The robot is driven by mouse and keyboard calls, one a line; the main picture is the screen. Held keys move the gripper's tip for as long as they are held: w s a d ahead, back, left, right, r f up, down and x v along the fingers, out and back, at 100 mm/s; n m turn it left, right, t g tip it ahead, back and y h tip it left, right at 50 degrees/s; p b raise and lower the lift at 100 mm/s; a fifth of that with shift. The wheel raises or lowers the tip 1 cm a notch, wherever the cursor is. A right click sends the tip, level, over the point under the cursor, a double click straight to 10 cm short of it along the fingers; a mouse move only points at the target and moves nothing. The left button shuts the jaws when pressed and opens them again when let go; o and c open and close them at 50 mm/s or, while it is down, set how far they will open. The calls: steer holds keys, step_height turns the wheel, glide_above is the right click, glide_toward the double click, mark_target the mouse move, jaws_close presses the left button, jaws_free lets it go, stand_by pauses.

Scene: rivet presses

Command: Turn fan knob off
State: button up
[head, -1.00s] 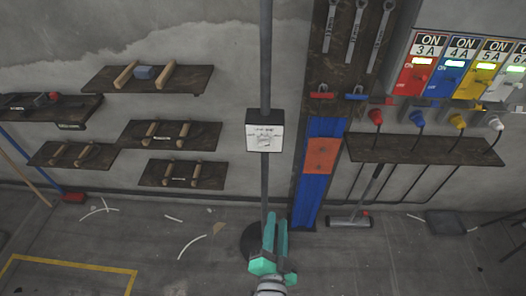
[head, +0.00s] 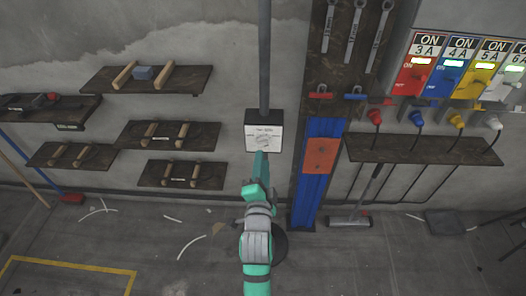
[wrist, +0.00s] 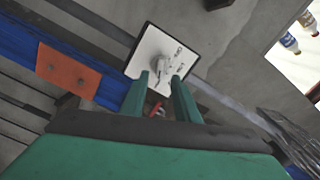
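The fan control box (head: 263,133) is a white-faced box on a grey vertical pipe, with small print that I cannot read surely. Its grey knob (head: 263,141) sits in the middle of the face. In the wrist view the knob (wrist: 161,63) lies just beyond the fingertips, between their lines. My green gripper (head: 261,156) is just below and in front of the knob in the head view. In the wrist view my gripper (wrist: 160,82) has its two fingers apart with a gap between them. Nothing is held, and the fingers look short of the knob.
A blue panel with an orange patch (head: 320,155) stands right of the box. Coloured switches (head: 450,75) and a dark shelf (head: 425,150) are farther right. Wooden wall shelves (head: 170,135) are on the left. The wall right around the box is clear.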

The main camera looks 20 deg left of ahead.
mark_target(263, 146)
steer(key=shift+x, duration=2.75)
steer(key=shift+s+a, duration=0.1)
jaws_close()
